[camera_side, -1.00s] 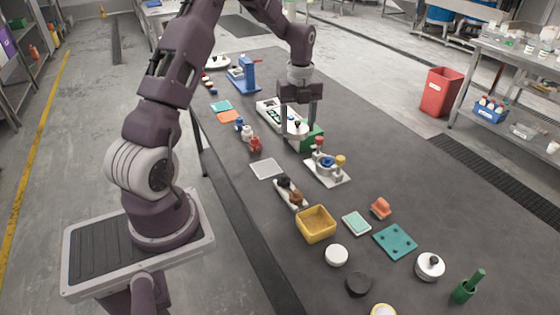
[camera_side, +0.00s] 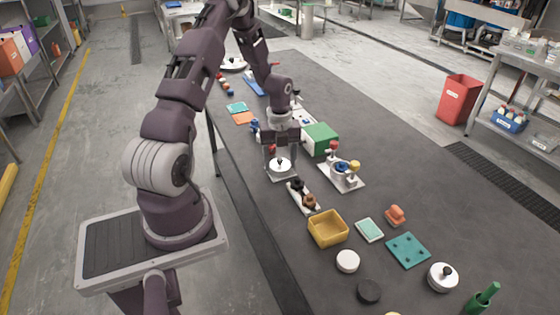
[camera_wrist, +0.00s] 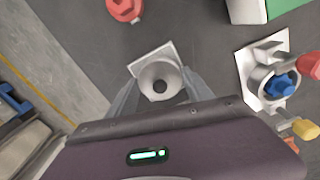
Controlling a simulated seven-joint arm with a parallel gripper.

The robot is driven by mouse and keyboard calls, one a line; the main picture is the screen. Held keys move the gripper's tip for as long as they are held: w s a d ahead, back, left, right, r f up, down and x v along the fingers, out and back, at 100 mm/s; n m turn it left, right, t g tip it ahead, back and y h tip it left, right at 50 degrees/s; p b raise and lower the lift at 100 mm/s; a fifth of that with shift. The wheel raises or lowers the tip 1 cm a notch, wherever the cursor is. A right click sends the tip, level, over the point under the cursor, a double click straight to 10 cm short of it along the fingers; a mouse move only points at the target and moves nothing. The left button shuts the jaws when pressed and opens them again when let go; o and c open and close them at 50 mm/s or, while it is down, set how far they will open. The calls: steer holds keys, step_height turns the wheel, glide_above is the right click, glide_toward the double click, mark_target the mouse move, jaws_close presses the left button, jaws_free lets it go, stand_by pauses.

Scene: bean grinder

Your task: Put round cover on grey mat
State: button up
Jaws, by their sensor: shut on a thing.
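The round cover (camera_side: 281,167), pale with a dark knob, is held between the fingers of my gripper (camera_side: 281,158). The grey mat (camera_wrist: 145,62), a light square, lies flat on the table directly behind and beneath the cover. In the side view only an edge of the mat (camera_side: 284,178) shows below the cover. The cover hides most of the mat. I cannot tell whether the cover touches it.
A green-ended box (camera_side: 320,138) and a white stand with a blue knob (camera_side: 343,177) are to the right. A red piece (camera_wrist: 124,8) is close by. A narrow rack with dark and brown knobs (camera_side: 302,196) and a yellow tray (camera_side: 328,230) are nearer the camera.

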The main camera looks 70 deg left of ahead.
mark_target(280, 159)
steer(key=o, duration=1.4)
steer(key=shift+f, duration=0.1)
step_height(280, 159, up, 12)
steer(key=d+r+n+t+y, duration=0.1)
steer(key=d+r+n+y, duration=0.1)
steer(key=d+r+n, duration=0.65)
steer(key=s+d+r+n+t, duration=0.1)
steer(key=s+d+r+n, duration=0.2)
steer(key=s+d+n, duration=0.1)
steer(key=s+d+r+n+t+h, duration=0.1)
steer(key=s+d+r+n+t, duration=0.1)
steer(key=s+d, duration=0.4)
steer(key=s+d+r+n+t+h, duration=0.1)
steer(key=s+d+r+n, duration=0.3)
steer(key=s+d+n, duration=0.2)
steer(key=shift+d+r+n+t, duration=0.1)
steer(key=shift+d+n+t, duration=0.2)
steer(key=shift+d, duration=1.05)
